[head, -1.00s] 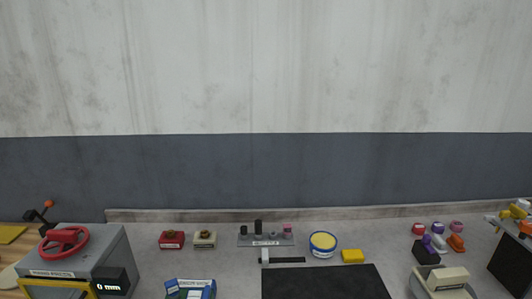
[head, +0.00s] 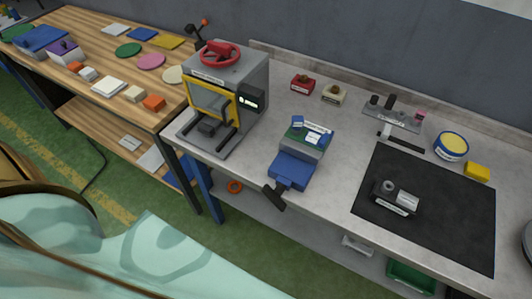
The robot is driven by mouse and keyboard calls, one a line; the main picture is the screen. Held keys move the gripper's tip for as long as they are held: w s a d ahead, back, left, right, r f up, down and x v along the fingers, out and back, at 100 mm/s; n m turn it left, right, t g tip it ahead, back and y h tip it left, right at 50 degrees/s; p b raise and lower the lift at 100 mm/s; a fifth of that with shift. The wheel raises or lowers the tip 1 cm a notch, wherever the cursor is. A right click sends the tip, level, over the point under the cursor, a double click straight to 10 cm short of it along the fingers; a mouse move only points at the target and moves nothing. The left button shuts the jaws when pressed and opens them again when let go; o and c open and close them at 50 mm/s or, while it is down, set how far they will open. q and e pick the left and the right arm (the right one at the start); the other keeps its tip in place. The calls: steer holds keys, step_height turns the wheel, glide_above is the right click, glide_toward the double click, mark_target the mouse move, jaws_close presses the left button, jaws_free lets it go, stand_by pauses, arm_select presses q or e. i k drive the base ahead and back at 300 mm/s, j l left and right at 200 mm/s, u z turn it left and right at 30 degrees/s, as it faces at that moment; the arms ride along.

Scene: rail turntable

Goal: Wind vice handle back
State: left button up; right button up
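The blue bench vice (head: 292,170) sits at the front edge of the grey workbench, in the middle of the head view. Its dark handle (head: 274,197) sticks out past the bench edge, toward the floor. A green and white piece (head: 309,135) with labels lies at the top of the vice; whether it is clamped I cannot tell. Neither of my grippers is in view.
A grey press (head: 228,95) with a red handwheel (head: 220,53) stands left of the vice. A black mat (head: 430,225) with a small device (head: 395,197) lies to the right. A wooden table (head: 100,50) holds coloured discs and blocks at the left.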

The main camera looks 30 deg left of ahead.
mark_target(274, 195)
steer(key=j+u, duration=0.45)
steer(key=l+u, duration=0.25)
steer(key=l, duration=1.35)
